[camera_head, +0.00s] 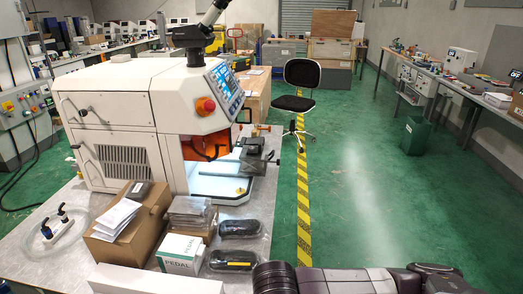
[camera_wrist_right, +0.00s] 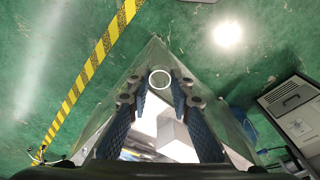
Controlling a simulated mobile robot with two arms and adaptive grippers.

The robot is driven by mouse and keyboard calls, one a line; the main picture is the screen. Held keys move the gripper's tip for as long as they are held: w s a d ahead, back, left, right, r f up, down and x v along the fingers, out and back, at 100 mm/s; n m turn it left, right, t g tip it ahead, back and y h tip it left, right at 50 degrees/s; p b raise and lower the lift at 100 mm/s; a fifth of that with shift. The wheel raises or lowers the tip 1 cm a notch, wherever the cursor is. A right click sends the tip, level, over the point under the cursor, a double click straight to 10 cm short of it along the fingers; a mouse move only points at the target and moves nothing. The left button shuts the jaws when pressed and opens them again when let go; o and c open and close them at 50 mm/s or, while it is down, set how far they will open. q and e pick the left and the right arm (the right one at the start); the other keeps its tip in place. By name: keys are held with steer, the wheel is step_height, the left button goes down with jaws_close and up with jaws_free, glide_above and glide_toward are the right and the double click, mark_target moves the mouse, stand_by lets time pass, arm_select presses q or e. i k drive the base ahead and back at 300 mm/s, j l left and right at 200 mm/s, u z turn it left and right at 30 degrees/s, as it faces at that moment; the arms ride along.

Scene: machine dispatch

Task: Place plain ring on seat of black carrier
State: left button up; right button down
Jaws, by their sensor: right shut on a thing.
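My right gripper (camera_wrist_right: 159,88) shows in the right wrist view. Its two blue-padded fingers close toward a thin, pale plain ring (camera_wrist_right: 160,79) at their tips. The ring is held with its round opening facing the camera, and green floor shows through it. In the head view only part of my right arm shows along the bottom edge; its gripper is out of frame. My left gripper is in neither view. I cannot make out a black carrier or its seat for certain in either view.
A white machine (camera_head: 130,105) with a screen, red button and lit opening stands on the table. A dark fixture (camera_head: 257,160) sits beside the opening. Cardboard boxes (camera_head: 130,222), a white PEDAL box (camera_head: 181,254) and black pouches (camera_head: 240,228) crowd the front. A black chair (camera_head: 297,101) stands beyond.

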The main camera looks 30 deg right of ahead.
mark_target(252, 148)
steer(key=k+l+u, duration=0.1)
steer(key=l, duration=0.3)
steer(key=k+l+u, duration=0.1)
steer(key=l, duration=0.25)
steer(key=k+l+u, duration=0.1)
steer(key=l, duration=0.3)
steer(key=k+l+u, duration=0.15)
steer(key=l, duration=0.2)
steer(key=i+l+u, duration=0.1)
steer(key=l, duration=0.35)
steer(key=i+l+u, duration=0.1)
steer(key=l, duration=0.35)
steer(key=i+l+u, duration=0.15)
steer(key=l, duration=0.3)
steer(key=i+l+u, duration=0.1)
steer(key=l, duration=0.35)
